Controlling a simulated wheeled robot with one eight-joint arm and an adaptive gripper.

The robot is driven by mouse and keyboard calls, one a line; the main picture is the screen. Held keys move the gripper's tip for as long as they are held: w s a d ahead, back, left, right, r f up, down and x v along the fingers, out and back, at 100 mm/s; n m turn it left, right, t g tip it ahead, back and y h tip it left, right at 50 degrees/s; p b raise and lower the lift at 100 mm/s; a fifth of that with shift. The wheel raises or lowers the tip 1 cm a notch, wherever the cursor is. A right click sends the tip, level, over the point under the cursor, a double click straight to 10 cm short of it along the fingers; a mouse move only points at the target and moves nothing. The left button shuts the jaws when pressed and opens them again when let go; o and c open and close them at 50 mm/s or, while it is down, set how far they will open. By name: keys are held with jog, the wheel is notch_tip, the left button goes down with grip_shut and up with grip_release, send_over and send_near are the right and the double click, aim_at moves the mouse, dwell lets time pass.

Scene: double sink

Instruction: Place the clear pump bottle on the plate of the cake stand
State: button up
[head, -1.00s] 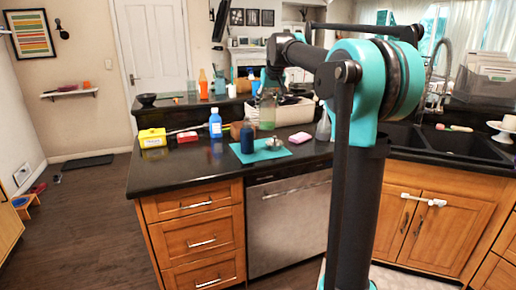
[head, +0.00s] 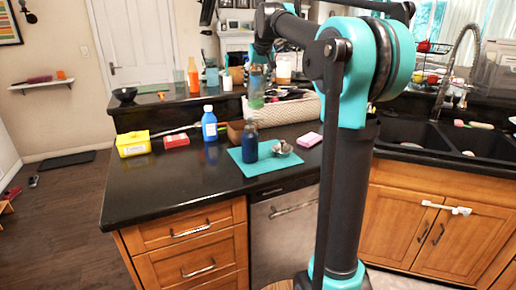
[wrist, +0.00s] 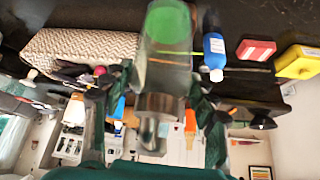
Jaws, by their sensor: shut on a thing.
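The clear pump bottle (head: 257,93), with a green base, hangs upright in my gripper (head: 259,68) above the counter, in front of the woven basket. In the wrist view the bottle (wrist: 165,55) appears upside down, its green base at the top of the picture and its metallic pump toward me. The dark fingers of my gripper (wrist: 160,100) are shut on it near the neck. Only a sliver of what looks like the white cake stand (head: 513,120) shows at the right edge of the head view, past the sink. The rest of the stand is out of view.
A blue pump bottle (head: 249,143) and a metal pot (head: 282,149) stand on a teal mat (head: 246,167). A white-capped blue bottle (head: 210,125), yellow box (head: 133,144) and woven basket (head: 290,110) are nearby. The double sink (head: 465,137) and tall faucet (head: 458,60) are right.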

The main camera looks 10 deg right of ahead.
notch_tip(320, 180, down, 20)
jog(key=shift+a, duration=0.3)
jog(key=shift+f, duration=0.1)
dwell(0.3)
jog(key=o, duration=1.5)
jog(key=shift+c, duration=0.2)
